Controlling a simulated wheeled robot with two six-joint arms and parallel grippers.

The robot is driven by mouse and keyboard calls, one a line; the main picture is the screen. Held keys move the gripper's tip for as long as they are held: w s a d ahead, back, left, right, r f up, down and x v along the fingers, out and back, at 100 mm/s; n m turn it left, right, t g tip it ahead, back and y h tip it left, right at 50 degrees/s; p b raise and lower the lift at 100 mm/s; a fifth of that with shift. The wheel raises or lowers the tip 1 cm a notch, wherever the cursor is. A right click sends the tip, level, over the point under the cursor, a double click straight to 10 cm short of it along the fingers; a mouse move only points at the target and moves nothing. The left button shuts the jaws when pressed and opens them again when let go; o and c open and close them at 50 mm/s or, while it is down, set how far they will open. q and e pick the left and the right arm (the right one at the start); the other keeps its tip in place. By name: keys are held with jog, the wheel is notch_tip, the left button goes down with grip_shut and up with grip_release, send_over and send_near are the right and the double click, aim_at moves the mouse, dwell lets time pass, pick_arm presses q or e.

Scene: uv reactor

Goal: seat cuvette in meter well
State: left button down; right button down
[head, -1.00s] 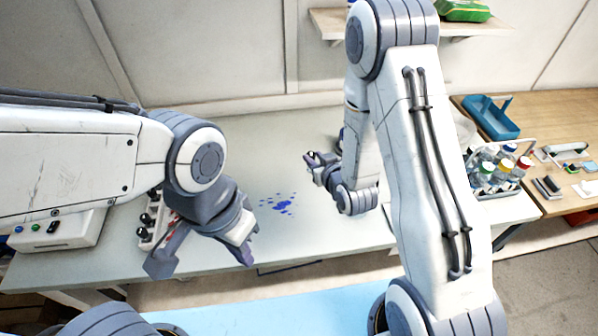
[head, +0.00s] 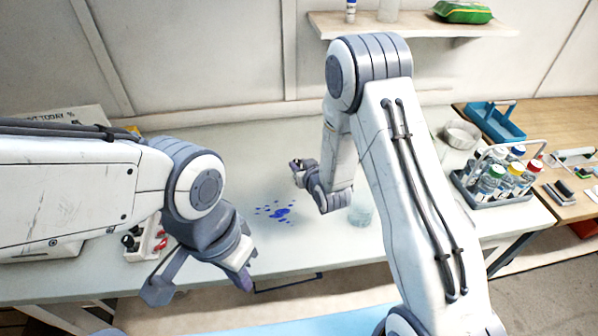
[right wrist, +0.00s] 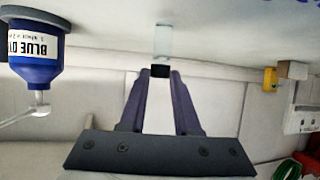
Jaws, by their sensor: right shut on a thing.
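In the right wrist view my right gripper (right wrist: 160,75) is shut on the black cap (right wrist: 160,70) of a clear cuvette (right wrist: 162,42). The cuvette's clear body sticks out past the fingertips, in line with them. In the head view my right gripper (head: 297,170) is above the back middle of the bench; the cuvette is too small to make out there. My left gripper (head: 200,282) is open and empty near the bench's front left edge. A pale device at the left is mostly hidden behind my left arm; I cannot make out the meter well.
A blue stain (head: 277,211) marks the pale bench (head: 225,125). A clear beaker (head: 360,213) stands by my right forearm. A blue dye bottle (right wrist: 36,55) and a white box (right wrist: 302,121) show in the wrist view.

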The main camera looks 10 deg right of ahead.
jog(key=shift+f, duration=0.65)
jog(key=c, duration=0.6)
grip_release()
jog(key=shift+r, duration=0.1)
